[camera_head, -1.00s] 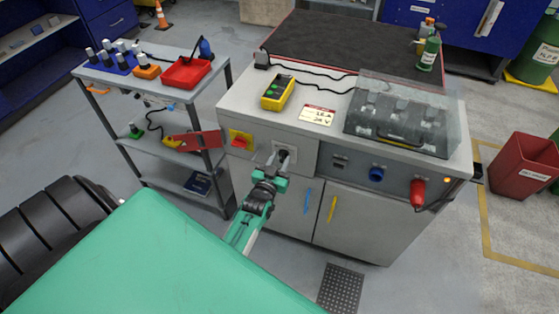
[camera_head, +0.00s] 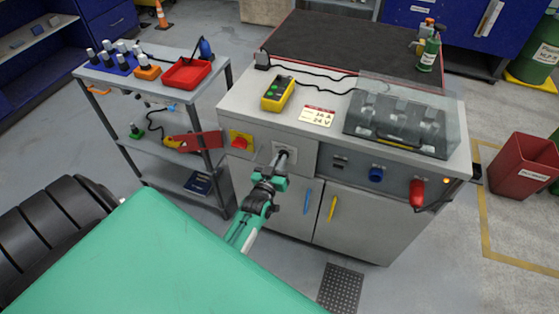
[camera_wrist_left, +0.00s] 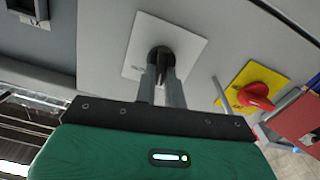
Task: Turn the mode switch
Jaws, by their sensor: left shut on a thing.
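The mode switch (camera_wrist_left: 161,58) is a dark knob on a square white plate (camera_wrist_left: 190,48) on the grey cabinet's front. In the left wrist view my left gripper (camera_wrist_left: 160,82) has its two fingers on either side of the knob and is shut on it. In the head view my left gripper (camera_head: 281,162) reaches the same plate (camera_head: 287,150) from the front, and the fingers largely hide the knob. I cannot tell the knob's exact angle. My right gripper is not in view.
A red knob on a yellow plate (camera_head: 240,141) sits just left of the switch. A blue socket (camera_head: 376,174) and a red plug (camera_head: 417,192) are to the right on the panel. A shelf cart (camera_head: 140,82) stands close on the left.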

